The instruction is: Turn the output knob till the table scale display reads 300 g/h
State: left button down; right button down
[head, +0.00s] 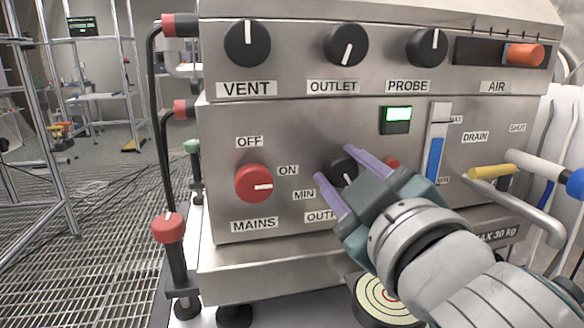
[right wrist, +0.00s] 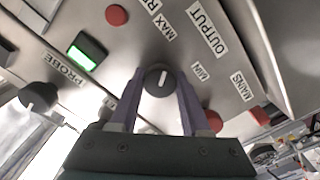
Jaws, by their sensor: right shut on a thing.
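The black output knob (head: 342,165) sits low on the steel panel, partly hidden by my right gripper (head: 332,163). Its white pointer line points down and slightly right in the head view. In the right wrist view the purple fingers (right wrist: 157,78) stand either side of the output knob (right wrist: 160,84) and are shut on it. A small green-lit display (head: 397,114) is on the panel up and right of the knob; its reading is too small to tell. It also shows in the right wrist view (right wrist: 84,58). My left gripper is not in view.
A red mains knob (head: 254,184) is left of the output knob. Black vent (head: 247,44), outlet (head: 346,44) and probe (head: 427,47) knobs line the top. A blue level gauge (head: 435,158) and a yellow-handled lever (head: 492,172) are to the right.

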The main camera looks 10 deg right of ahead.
jog(key=shift+m, duration=0.3)
jog(key=shift+c, duration=1.9)
grip_release()
jog(key=shift+s, duration=0.25)
jog(key=s, duration=0.9)
jog(key=shift+s+d, duration=0.2)
jog(key=shift+s, duration=0.05)
